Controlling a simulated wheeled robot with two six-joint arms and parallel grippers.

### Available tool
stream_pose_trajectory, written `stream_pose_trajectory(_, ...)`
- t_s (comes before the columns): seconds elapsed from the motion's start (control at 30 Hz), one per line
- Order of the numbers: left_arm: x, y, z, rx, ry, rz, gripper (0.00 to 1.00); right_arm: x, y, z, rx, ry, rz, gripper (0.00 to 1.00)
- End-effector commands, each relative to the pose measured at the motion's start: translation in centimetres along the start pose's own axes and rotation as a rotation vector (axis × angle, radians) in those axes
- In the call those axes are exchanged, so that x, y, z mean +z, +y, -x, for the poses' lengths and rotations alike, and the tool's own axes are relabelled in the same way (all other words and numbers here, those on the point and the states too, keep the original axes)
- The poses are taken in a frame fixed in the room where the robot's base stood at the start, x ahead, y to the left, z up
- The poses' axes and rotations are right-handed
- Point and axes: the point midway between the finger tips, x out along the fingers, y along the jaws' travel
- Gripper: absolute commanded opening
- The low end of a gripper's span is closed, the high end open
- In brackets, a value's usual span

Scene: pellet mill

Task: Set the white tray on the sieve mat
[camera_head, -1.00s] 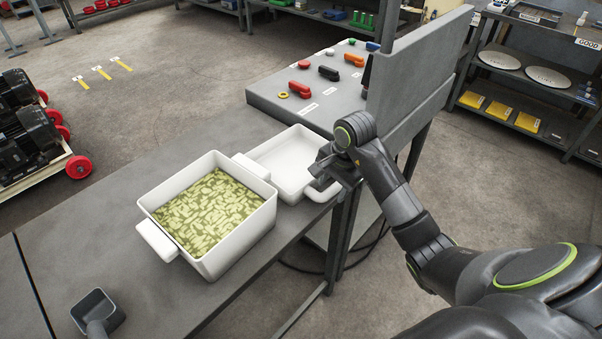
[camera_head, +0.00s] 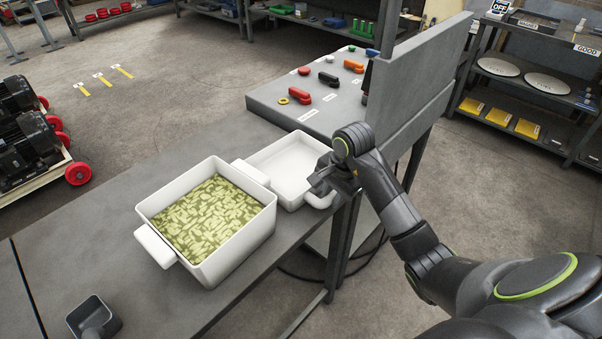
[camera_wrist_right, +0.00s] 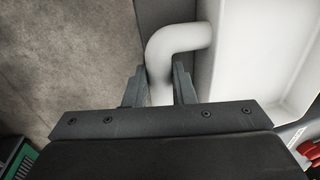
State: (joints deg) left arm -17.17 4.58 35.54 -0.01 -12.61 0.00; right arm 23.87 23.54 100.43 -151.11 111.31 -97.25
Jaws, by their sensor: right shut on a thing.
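The shallow white tray (camera_head: 282,167) sits on the grey bench, just behind and right of a deeper white bin. It is empty where I can see inside. My right gripper (camera_head: 322,186) is at the tray's near right handle, shut on it. In the right wrist view the gripper's fingers (camera_wrist_right: 160,85) stand on either side of the white curved handle (camera_wrist_right: 180,38), with the tray wall (camera_wrist_right: 206,75) to the right. I cannot make out a sieve mat. My left gripper is out of view.
The white bin (camera_head: 238,246) full of greenish pellets stands close beside the tray. A dark scoop (camera_head: 94,318) is at the lower left.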

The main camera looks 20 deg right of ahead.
Motion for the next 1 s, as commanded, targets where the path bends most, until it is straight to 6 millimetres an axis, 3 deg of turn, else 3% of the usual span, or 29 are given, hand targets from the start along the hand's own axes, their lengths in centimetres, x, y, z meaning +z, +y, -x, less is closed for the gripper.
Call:
stream_pose_trajectory(0.6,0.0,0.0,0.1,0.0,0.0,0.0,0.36,0.0,-0.1,0.2,-0.003,0.001,0.001,0.0)
stream_pose_trajectory(1.0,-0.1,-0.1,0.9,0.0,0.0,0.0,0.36,0.0,-0.5,1.9,-0.003,0.0,0.001,0.0)
